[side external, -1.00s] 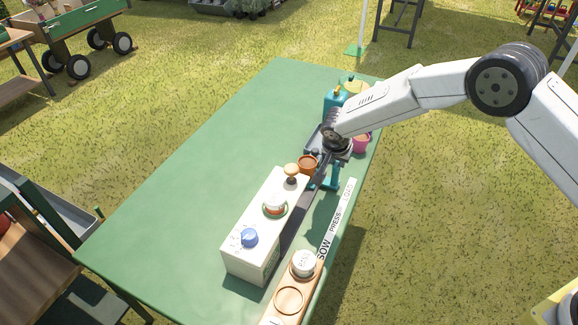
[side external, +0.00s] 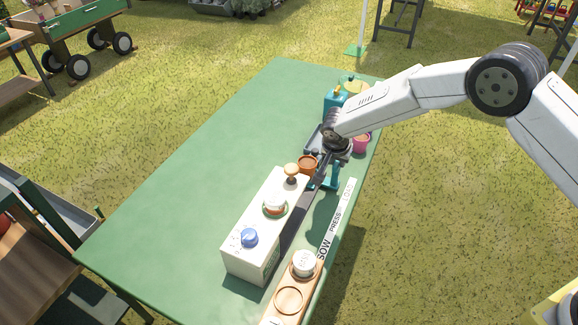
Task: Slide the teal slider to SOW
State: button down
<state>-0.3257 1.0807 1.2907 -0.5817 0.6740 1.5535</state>
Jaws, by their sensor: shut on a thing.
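The teal slider (side external: 334,178) sits at the far end of a dark rail (side external: 291,222), nearest the LOAD end of the white label strip (side external: 337,219). The strip reads SOW nearest the wooden tray, then PRESS, then a partly hidden LOAD. My gripper (side external: 322,172) points down at the slider and is shut on it; the fingers are small and partly hidden by the wrist.
A cream box (side external: 251,240) with a blue knob (side external: 249,238) and a wooden-topped knob (side external: 291,171) stands left of the rail. An orange pot (side external: 307,165) is close to my gripper. A wooden tray (side external: 273,318) holds a white jar (side external: 304,263). The table's left side (side external: 190,190) is clear.

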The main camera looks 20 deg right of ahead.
jog(key=s+a, duration=1.4)
jog(key=shift+s+a, duration=0.2)
jog(key=shift+a, duration=0.05)
jog(key=c, duration=0.5)
grip_release()
jog(key=shift+c, duration=0.2)
jog(key=shift+r, duration=0.1)
jog(key=v, duration=0.7)
jog(key=shift+r, duration=0.25)
jog(key=shift+s, duration=0.1)
